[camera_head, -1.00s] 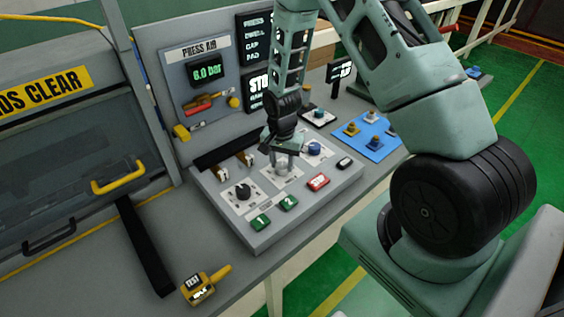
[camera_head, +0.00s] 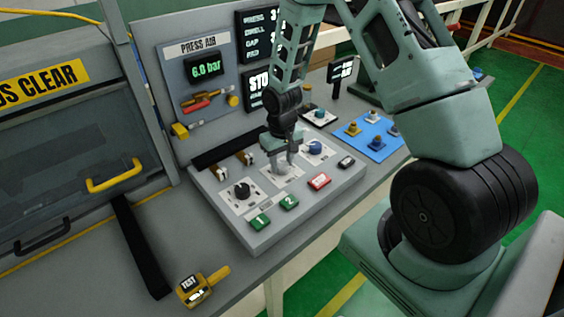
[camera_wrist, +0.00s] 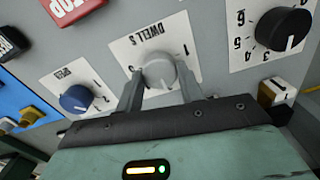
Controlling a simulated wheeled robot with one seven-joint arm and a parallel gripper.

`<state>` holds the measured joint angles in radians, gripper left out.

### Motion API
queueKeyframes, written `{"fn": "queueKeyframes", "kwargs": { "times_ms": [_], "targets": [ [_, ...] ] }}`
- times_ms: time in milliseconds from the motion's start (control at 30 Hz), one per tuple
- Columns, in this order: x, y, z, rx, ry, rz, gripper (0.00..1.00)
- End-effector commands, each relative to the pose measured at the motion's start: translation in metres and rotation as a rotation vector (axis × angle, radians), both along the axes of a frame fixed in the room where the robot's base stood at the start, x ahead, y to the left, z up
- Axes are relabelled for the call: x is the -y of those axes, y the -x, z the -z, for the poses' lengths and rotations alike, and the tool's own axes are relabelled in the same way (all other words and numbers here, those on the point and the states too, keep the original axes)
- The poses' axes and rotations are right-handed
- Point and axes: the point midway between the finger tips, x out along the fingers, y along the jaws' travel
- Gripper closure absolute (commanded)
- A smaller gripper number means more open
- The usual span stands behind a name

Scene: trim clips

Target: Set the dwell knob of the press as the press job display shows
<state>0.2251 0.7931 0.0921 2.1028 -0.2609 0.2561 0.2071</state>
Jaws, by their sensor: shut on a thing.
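The dwell knob (camera_wrist: 158,69) is a light grey dial on a white plate (camera_wrist: 128,53) marked "DWELL S", in the wrist view. My gripper (camera_wrist: 160,90) is shut on it, one finger on each side. In the head view my gripper (camera_head: 281,160) is over the middle of the sloped control panel (camera_head: 232,222) and covers part of the grey knob. The knob's pointer and most of its scale are hidden or too small to read. The press job display (camera_head: 258,38) stands behind, partly covered by my arm; a "DWELL" row shows, but its value is hidden.
A black knob (camera_head: 242,190) and a blue knob (camera_head: 315,147) flank the grey one. Green buttons 1 (camera_head: 260,222) and 2 (camera_head: 289,202) and a red button (camera_head: 319,181) lie in front. A blue mat (camera_head: 378,148) with fittings lies to the right.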

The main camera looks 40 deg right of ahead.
Motion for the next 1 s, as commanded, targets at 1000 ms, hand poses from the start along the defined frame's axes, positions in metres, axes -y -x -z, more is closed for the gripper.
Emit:
{"fn": "queueKeyframes", "kwargs": {
  "times_ms": [1000],
  "targets": [
    [-0.0002,0.0001,-0.0009,0.000,0.001,-0.779,0.85]
  ]
}}
